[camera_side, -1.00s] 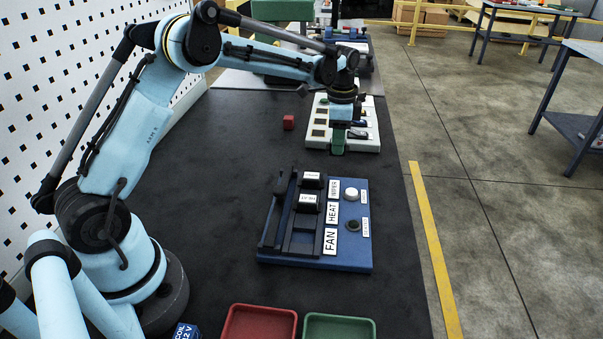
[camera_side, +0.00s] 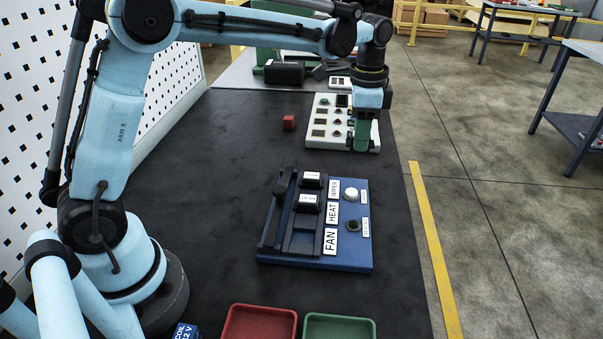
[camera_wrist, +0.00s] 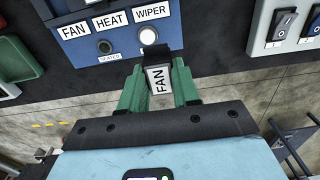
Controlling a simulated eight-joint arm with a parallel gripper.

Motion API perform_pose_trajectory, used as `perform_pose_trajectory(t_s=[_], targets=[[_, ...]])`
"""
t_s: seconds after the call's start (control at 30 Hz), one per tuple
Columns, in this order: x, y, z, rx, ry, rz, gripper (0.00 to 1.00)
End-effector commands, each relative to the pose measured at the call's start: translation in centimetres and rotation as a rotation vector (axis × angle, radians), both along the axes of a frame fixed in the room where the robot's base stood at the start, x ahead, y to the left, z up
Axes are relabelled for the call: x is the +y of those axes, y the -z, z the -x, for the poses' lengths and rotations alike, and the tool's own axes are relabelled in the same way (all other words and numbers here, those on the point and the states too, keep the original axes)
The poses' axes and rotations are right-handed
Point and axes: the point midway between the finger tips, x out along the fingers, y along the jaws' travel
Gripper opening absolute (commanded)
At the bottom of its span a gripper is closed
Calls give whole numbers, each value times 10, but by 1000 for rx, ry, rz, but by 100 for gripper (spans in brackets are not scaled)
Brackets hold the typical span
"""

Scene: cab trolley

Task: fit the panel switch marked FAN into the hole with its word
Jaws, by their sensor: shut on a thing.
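The FAN switch (camera_wrist: 157,79) is held between the green fingers of my gripper (camera_wrist: 157,88). Its white FAN label faces the wrist camera, with a dark part at its top end. In the side view my gripper (camera_side: 362,135) is at the right part of the pale board, and the switch cannot be made out there. The blue panel (camera_side: 350,258) carries the words FAN (camera_side: 330,242), HEAT (camera_side: 332,213) and WIPER (camera_side: 335,189). Labelled switches sit beside HEAT (camera_side: 308,200) and WIPER (camera_side: 311,177). The hole beside FAN (camera_side: 302,243) looks dark and empty.
The pale board (camera_side: 320,139) has several small parts in rows. A red cube (camera_side: 289,122) lies left of it. A red tray (camera_side: 258,323) and a green tray (camera_side: 339,328) stand at the front. The dark table between arm and panel is clear.

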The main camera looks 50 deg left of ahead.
Motion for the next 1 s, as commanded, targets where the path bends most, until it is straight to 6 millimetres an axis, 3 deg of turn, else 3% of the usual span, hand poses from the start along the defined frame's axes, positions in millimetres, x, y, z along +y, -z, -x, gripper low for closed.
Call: perform_pose_trajectory(t_s=[0.37, 0.53, 0.67, 1.0], targets=[[0, 0, 0, 0, 0, 0, 1], [-6, -4, 13, 0, 1, 0, 1], [-16, -10, 38, 0, 3, 0, 1], [-38, -13, 125, 0, 3, 0, 1]])
